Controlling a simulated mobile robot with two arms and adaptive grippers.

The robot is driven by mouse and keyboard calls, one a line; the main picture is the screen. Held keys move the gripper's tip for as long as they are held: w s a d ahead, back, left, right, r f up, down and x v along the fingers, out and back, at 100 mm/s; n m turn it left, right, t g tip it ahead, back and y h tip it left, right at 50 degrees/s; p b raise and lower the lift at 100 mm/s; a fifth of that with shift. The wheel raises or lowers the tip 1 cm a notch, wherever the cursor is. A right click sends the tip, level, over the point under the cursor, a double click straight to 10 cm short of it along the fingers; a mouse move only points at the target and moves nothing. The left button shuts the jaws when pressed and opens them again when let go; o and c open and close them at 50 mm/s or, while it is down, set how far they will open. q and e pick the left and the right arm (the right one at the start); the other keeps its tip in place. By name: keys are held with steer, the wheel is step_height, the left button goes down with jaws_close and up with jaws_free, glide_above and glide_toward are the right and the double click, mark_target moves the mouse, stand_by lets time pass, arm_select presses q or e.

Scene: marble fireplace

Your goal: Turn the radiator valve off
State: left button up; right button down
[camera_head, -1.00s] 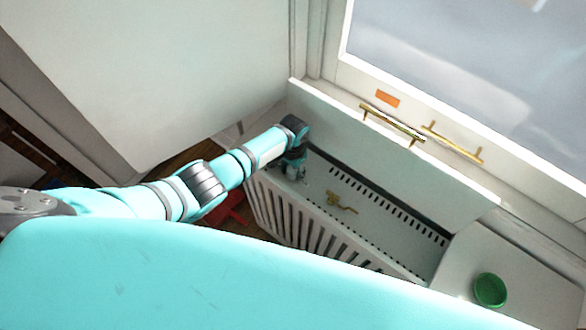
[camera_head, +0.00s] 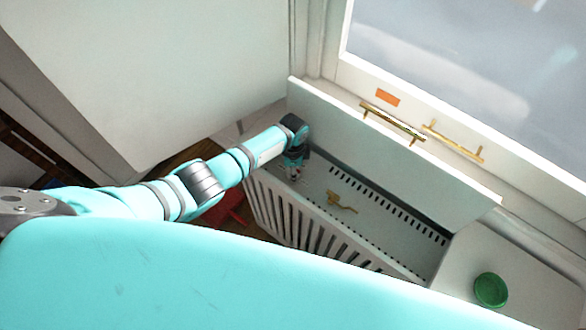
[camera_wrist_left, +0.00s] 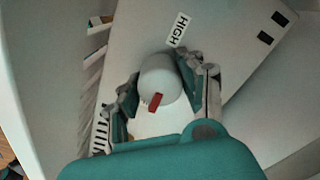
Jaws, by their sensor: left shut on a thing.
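The radiator valve is a round white knob (camera_wrist_left: 158,75) with a red mark (camera_wrist_left: 155,102) on it, in the left wrist view. A white label reading HIGH (camera_wrist_left: 180,29) is beside it, above in that view. My left gripper (camera_wrist_left: 160,88) has its fingers on both sides of the knob and is shut on it. In the head view my left gripper (camera_head: 294,170) is down inside the left end of the radiator cover, and it hides the valve there. My right gripper is in neither view.
The slatted white radiator cover (camera_head: 290,212) has its lid (camera_head: 390,140) raised against the window side. A brass piece (camera_head: 341,202) lies on the slotted surface inside. A green round dish (camera_head: 490,290) is at the right. Brass handles (camera_head: 395,122) show near the orange label (camera_head: 387,98).

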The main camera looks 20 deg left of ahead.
arm_select(q)
steer(key=shift+m, duration=0.5)
steer(key=o, duration=1.1)
steer(key=shift+o, duration=0.2)
steer(key=shift+r, duration=0.15)
step_height(320, 180, up, 12)
